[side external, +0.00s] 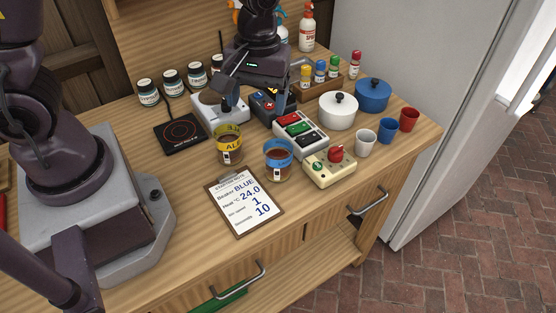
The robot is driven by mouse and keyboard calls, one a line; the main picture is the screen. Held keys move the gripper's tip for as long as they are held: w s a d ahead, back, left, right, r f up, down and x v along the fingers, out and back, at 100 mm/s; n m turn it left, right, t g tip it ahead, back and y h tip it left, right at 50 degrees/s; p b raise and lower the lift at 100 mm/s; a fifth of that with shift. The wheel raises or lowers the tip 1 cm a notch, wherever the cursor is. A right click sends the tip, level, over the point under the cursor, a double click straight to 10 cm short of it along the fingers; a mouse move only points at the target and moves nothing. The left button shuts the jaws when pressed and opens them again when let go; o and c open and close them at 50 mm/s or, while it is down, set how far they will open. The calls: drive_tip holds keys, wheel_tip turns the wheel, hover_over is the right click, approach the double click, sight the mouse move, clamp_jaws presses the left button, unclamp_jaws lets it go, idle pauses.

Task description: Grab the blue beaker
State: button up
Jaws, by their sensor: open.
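The blue beaker (278,161) is a clear vessel with a blue band and brown liquid. It stands upright on the wooden counter, right of a similar beaker with a yellow band (229,145). My gripper (258,101) is open and points down behind both beakers, over the white device and the dark box. It is apart from the blue beaker and seems to hold nothing; the fingertips are small and partly lost against dark things.
A clipboard (245,204) reading "Beaker BLUE" lies in front. A black hotplate (180,132) is left. A button panel (300,133) and a cream box with a red knob (329,167) crowd the blue beaker's right. Pots and cups (366,143) stand farther right.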

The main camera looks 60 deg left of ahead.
drive_tip(key=w+f+n, duration=0.2)
drive_tip(key=w+n, duration=0.2)
drive_tip(key=n, duration=0.4)
hover_over(278, 154)
drive_tip(key=s+d, duration=0.2)
wheel_tip(278, 154, down, 7)
drive_tip(key=shift+t, duration=0.3)
drive_tip(key=shift+w+d+f, duration=0.1)
drive_tip(key=shift+w+f, duration=0.05)
drive_tip(key=shift+f, duration=1.35)
drive_tip(key=shift+w+d+f, duration=0.1)
drive_tip(key=shift+f, duration=1.4)
drive_tip(key=c, duration=0.8)
